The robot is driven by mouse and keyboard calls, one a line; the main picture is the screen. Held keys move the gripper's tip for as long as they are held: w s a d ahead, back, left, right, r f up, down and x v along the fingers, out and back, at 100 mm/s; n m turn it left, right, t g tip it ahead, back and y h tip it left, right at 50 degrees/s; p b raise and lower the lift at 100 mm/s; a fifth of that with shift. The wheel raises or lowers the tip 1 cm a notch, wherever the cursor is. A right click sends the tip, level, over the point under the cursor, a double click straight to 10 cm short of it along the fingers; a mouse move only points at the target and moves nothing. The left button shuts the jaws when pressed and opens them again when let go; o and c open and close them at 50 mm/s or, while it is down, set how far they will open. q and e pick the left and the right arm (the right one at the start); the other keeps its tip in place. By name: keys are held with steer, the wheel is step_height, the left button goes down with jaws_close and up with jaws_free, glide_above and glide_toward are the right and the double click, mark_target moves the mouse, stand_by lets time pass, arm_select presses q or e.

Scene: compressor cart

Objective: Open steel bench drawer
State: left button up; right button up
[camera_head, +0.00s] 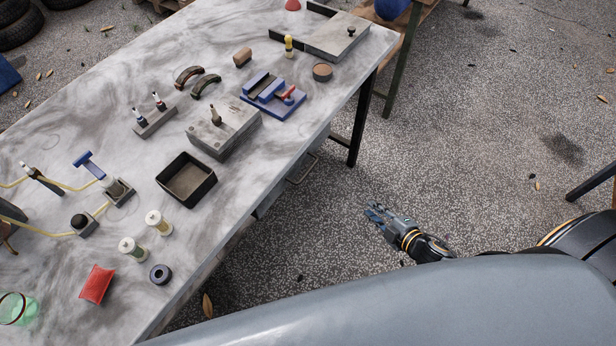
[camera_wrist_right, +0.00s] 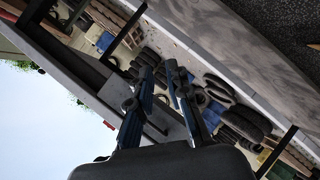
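The steel bench (camera_head: 80,120) runs diagonally across the left of the head view, its grey top streaked. Below its right edge the drawer handle (camera_head: 303,169), a thin bar, sticks out; the drawer front is mostly hidden under the top, and I cannot tell whether it is fully shut. My right gripper (camera_head: 374,212) is to the right of the handle and apart from it, over the floor. In the right wrist view my right gripper (camera_wrist_right: 162,72) shows two fingers with a gap and nothing held between them. My left gripper is not in view.
On the bench stand a black tray (camera_head: 187,180), a grey block (camera_head: 223,131), a blue vise (camera_head: 274,95) and spools (camera_head: 159,222). A dark bench leg (camera_head: 363,119) stands beyond the handle. Speckled floor (camera_head: 460,130) right of the bench is mostly clear. Tires (camera_wrist_right: 240,125) show in the wrist view.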

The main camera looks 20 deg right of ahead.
steer(key=w+a+r+n+t+y+b, duration=0.1)
steer(key=w+a+r+n+y+b, duration=0.25)
steer(key=r+n, duration=0.4)
steer(key=n+g+y, duration=0.1)
steer(key=n+y, duration=0.2)
glide_toward(307, 172)
steer(key=x, duration=0.5)
steer(key=p+x, duration=0.1)
steer(key=x, duration=0.4)
steer(key=shift+w+f, duration=0.1)
steer(key=shift+f, duration=0.15)
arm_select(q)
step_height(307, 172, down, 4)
arm_select(e)
jaws_close()
